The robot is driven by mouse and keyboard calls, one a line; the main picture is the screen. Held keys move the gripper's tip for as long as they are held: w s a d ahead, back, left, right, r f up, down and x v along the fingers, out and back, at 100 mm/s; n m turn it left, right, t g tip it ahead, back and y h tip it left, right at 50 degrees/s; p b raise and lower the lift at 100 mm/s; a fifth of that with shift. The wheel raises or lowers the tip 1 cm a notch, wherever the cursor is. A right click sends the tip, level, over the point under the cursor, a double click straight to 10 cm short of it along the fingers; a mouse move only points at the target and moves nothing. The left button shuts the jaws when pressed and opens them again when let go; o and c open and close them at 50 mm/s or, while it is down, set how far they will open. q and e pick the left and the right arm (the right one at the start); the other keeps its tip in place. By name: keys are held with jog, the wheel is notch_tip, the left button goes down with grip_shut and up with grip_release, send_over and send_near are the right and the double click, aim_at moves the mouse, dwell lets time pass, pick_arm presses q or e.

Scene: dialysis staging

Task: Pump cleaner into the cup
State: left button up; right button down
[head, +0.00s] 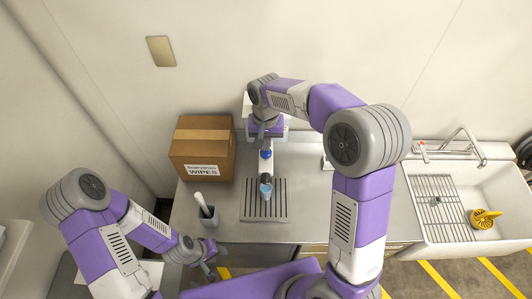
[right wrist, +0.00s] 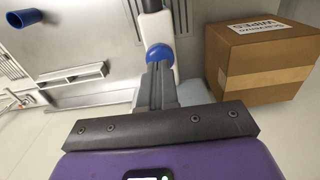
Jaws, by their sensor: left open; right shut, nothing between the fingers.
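The white cleaner dispenser stands at the back of the counter, with a blue collar (head: 266,154) that also shows in the right wrist view (right wrist: 160,53). My right gripper (head: 266,138) is shut and empty, close above the dispenser's top. In the right wrist view its fingers (right wrist: 157,82) point at the collar; I cannot tell whether they touch it. My left gripper (head: 208,268) is open and empty at the counter's front left, away from the cup.
A cardboard wipes box (head: 203,147) stands left of the dispenser. A grey holder (head: 208,216) with a white-handled item stands at the counter's left front. A sink (head: 465,230) with a wire rack and yellow item is at right. My right arm crosses above the counter.

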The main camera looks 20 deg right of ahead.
dwell(0.5)
notch_tip(320, 180, up, 6)
jog(key=p, duration=0.5)
dwell(0.5)
